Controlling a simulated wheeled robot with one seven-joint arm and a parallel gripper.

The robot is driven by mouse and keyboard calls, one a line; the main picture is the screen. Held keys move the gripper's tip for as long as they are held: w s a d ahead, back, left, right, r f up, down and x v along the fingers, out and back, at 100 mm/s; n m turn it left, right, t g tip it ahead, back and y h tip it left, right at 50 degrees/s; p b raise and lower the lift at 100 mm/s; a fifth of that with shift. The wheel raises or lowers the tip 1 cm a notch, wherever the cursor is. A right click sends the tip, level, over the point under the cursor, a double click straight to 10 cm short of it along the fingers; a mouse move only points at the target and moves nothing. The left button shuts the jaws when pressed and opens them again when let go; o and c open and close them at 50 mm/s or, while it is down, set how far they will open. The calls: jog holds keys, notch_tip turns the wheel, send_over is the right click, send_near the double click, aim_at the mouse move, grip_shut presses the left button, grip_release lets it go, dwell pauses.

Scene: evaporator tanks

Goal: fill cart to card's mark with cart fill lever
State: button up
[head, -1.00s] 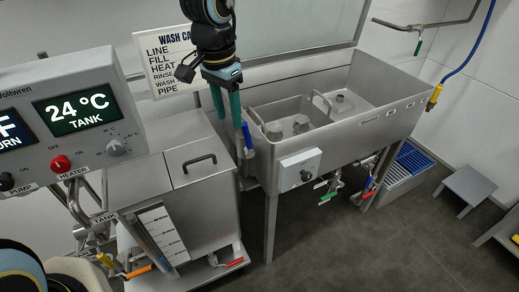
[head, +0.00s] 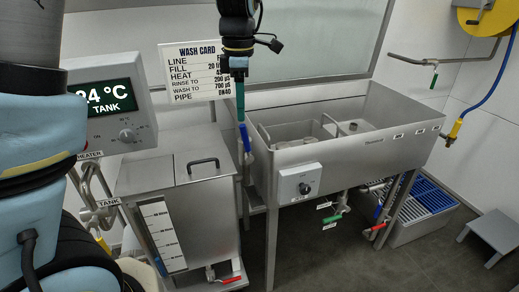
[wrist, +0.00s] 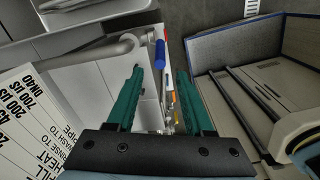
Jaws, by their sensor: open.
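The wash card (head: 201,74) hangs on the back wall; its FILL line begins with 20, the rest hidden by my arm. The steel cart (head: 205,217) stands below with a lidded top and a white level scale (head: 160,232) on its front; the scale's print is too small to read. A blue-handled lever (head: 245,138) stands upright on pipework between cart and sink. My gripper (head: 240,116) is open just above this lever, fingers pointing down. In the wrist view, the blue handle (wrist: 160,55) shows between and beyond the green fingertips (wrist: 160,75), apparently untouched.
The steel sink (head: 340,135) with a control knob box (head: 300,183) stands right of the lever. A red-handled valve (head: 225,280) sits low at the cart. The control panel (head: 110,110) reads 24 °C TANK, partly covered by my arm.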

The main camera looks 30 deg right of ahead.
aim_at(244, 141)
jog(key=shift+d+n, duration=0.15)
jog(key=shift+n, duration=0.25)
jog(key=shift+f, duration=0.1)
notch_tip(244, 141, down, 10)
jog(key=shift+w+d+f+p, duration=0.1)
jog(key=shift+w+f+p, duration=0.1)
jog(key=shift+p, duration=0.6)
grip_shut()
jog(key=shift+s, duration=0.1)
dwell(0.6)
